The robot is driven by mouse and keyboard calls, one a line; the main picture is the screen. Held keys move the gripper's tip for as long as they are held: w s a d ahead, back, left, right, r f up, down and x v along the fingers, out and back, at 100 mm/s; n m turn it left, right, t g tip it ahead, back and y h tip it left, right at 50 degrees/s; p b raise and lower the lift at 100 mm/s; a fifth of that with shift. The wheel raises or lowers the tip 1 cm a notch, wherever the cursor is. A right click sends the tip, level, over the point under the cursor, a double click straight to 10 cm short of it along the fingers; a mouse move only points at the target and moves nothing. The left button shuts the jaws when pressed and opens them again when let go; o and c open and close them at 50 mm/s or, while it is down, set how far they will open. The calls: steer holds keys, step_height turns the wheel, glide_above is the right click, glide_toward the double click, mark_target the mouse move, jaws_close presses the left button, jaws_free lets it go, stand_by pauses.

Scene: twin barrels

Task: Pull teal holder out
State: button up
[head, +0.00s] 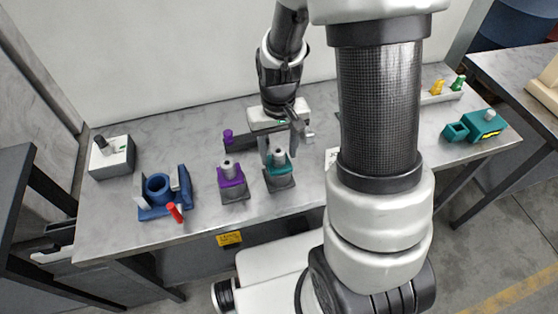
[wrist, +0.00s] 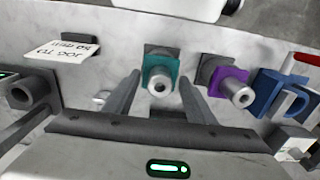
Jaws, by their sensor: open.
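The teal holder (head: 279,168) sits on a dark grey base on the workbench, with a silver cylinder in it. In the wrist view the teal holder (wrist: 161,66) shows between the fingertips, its silver cylinder pointing toward the camera. My gripper (head: 283,147) is open above and just behind the holder in the head view. In the wrist view my gripper (wrist: 159,80) has one finger on each side of the holder, with gaps visible. I cannot tell how far the fingertips reach along it.
A similar purple holder (head: 231,177) stands close to the left. Further left are a blue fixture (head: 157,190), a red piece (head: 175,212) and a grey box (head: 111,157). A teal device (head: 482,127) lies at the right. A white card (wrist: 62,54) stands near the holder.

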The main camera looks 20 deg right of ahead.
jaws_close()
steer(key=shift+r+p, duration=0.55)
steer(key=shift+r, duration=0.25)
stand_by(0.5)
steer(key=shift+r+p, duration=2.3)
steer(key=shift+r, duration=0.75)
